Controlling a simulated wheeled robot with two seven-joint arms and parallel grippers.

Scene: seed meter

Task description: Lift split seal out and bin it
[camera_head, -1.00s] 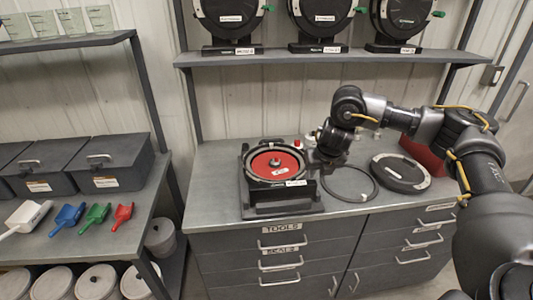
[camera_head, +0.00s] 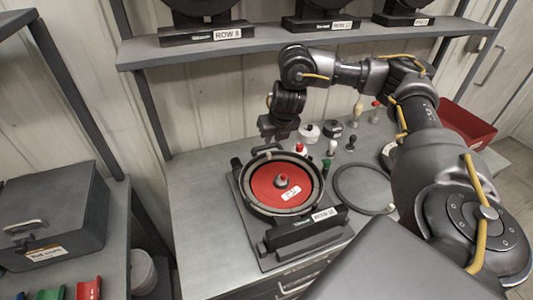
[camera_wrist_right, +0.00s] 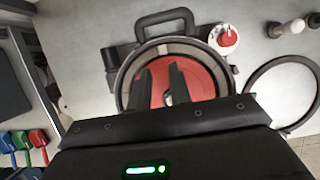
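The seed meter (camera_head: 243,190) lies open on the bench, with a red disc (camera_head: 263,190) inside it. A grey ring (camera_head: 268,208) runs around the disc; I cannot make out a split in it. A thin black ring (camera_head: 338,188) lies flat on the bench to the right, also in the right wrist view (camera_wrist_right: 250,82). My right gripper (camera_head: 278,132) is above the back of the meter, apart from it. In the right wrist view its two fingers (camera_wrist_right: 160,88) are spread over the red disc with nothing between them. My left gripper is not in view.
A red bin (camera_head: 468,125) stands at the back right, partly behind my right arm. Small canisters and knobbed pieces (camera_head: 308,131) stand behind the meter. A shelf (camera_head: 250,48) with more meters hangs above. A dark box (camera_head: 50,215) and scoops are on the left bench.

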